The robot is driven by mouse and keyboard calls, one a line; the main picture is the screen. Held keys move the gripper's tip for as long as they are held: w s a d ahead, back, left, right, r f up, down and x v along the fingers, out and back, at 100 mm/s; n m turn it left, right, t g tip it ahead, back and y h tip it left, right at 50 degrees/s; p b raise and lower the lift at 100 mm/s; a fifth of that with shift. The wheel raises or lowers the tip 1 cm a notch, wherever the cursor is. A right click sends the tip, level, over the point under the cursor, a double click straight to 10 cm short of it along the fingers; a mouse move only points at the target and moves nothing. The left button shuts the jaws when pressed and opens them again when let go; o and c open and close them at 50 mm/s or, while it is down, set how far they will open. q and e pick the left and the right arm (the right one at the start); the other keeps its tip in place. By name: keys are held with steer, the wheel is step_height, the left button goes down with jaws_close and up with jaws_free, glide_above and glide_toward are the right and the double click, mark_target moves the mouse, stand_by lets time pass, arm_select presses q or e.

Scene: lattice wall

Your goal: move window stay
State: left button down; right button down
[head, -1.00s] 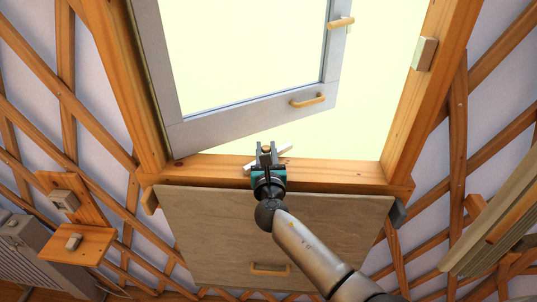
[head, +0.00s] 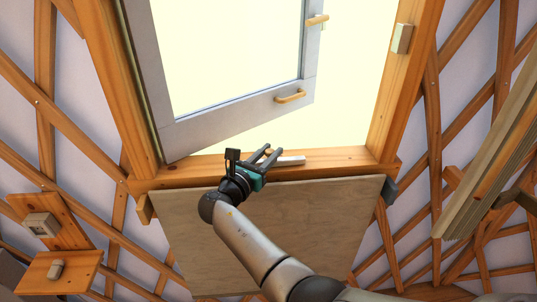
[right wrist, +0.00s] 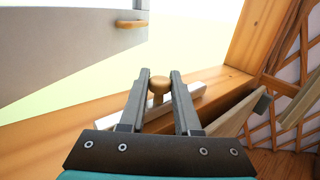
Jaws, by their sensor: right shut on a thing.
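The window stay (head: 291,160) is a white bar with a round wooden knob, at the sill below the open window. My right gripper (head: 272,153) reaches it from below and left in the head view. In the right wrist view, the stay's knob (right wrist: 158,84) sits between the fingertips of my right gripper (right wrist: 160,80), which is shut on it. The white bar shows on both sides of the fingers there, partly hidden by them. The window sash (head: 230,120) stands open, with a wooden handle (head: 290,97) on its lower rail. My left gripper is not in view.
The wooden sill (head: 335,158) runs under the opening, with a plywood panel (head: 310,215) below it. A small shelf (head: 60,272) with little boxes is on the lattice wall at the left. A slatted wooden piece (head: 490,140) juts in at the right.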

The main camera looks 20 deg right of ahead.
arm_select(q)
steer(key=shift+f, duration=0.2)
arm_select(e)
steer(key=shift+s+m+g+h, duration=0.1)
steer(key=shift+m+g+h, duration=0.2)
steer(key=shift+m, duration=0.1)
steer(key=c, duration=0.6)
jaws_free()
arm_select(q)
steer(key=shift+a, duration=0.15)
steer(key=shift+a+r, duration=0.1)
